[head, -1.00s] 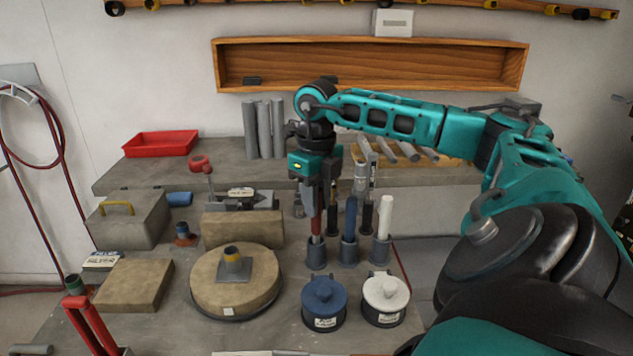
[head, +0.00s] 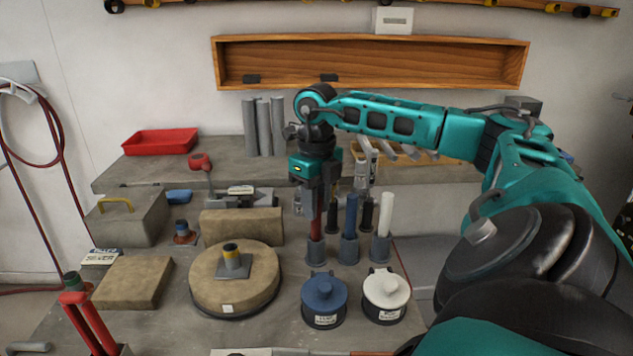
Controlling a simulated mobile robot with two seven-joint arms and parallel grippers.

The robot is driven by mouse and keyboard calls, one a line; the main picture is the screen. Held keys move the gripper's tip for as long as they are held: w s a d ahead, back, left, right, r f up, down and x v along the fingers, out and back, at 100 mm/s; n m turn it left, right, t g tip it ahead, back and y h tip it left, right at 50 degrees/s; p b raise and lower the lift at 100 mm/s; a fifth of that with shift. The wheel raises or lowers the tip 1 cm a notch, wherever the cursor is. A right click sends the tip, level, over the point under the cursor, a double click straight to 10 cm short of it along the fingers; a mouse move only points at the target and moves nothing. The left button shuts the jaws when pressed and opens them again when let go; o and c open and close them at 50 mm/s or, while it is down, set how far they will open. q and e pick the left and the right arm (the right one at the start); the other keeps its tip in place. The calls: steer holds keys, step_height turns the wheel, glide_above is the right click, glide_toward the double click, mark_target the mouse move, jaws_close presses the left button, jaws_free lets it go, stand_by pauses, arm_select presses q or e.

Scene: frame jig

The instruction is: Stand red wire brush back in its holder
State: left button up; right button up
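The red wire brush (head: 316,227) stands nearly upright with its lower end inside the left front cup of the grey holder (head: 316,250). My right gripper (head: 318,208) comes down over it from above and appears shut on the upper part of its handle. The fingers hide most of the handle, and the cup hides the brush's lower end. My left gripper is not in view.
A blue-handled tool (head: 351,215) and a white-handled one (head: 386,214) stand in cups to the right; dark handles stand behind. A blue pot (head: 323,297) and a white pot (head: 386,292) sit in front. A round stone-like disc (head: 215,290) lies left.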

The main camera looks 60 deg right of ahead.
steer(key=o, duration=0.4)
steer(key=shift+o, duration=0.2)
step_height(320, 180, up, 13)
steer(key=p, duration=0.3)
steer(key=shift+f, duration=0.1)
stand_by(0.5)
